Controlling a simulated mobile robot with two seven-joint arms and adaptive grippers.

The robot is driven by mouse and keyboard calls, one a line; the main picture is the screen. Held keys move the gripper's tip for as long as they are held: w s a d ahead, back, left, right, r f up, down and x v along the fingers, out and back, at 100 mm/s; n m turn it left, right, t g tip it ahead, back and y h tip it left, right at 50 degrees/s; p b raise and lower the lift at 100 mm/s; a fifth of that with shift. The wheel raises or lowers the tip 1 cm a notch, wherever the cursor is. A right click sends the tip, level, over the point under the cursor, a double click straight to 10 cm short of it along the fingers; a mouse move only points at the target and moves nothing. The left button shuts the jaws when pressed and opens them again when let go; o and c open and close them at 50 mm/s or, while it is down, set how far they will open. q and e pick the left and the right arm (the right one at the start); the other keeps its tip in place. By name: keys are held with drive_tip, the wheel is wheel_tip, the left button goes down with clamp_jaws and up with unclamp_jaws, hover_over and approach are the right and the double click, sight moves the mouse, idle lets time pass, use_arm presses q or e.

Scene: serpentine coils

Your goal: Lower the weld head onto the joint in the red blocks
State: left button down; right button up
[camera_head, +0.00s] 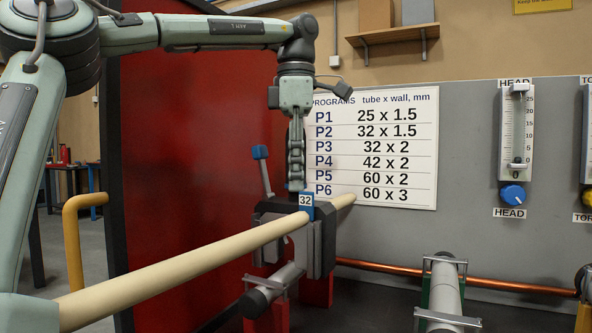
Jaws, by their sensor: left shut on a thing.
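The weld head (325,238) is a dark grey clamp-like body with a blue tag marked 32 and a lever with a blue tip at its left. My left gripper (296,187) points straight down and is shut on the top of the head, near the tag. The red blocks (268,317) are below it, partly hidden by the head. A grey tube (287,279) with a dark end lies across them and runs up behind the head's lower part. The joint is hidden, and I cannot tell whether the head touches the tube. My right gripper is not in view.
A copper pipe (480,282) runs along the back. Another grey tube (444,290) in a green holder stands at right. A program chart (385,148) and a HEAD gauge (516,130) are on the panel behind.

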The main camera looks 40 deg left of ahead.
sight(295, 201)
use_arm(q)
drive_tip(key=shift+f+b, duration=0.3)
drive_tip(key=shift+f, duration=2.35)
idle(1.9)
drive_tip(key=c, duration=1.1)
unclamp_jaws()
drive_tip(key=shift+s+f, duration=0.1)
drive_tip(key=shift+f, duration=0.05)
wheel_tip(295, 201, up, 12)
drive_tip(key=shift+r, duration=0.15)
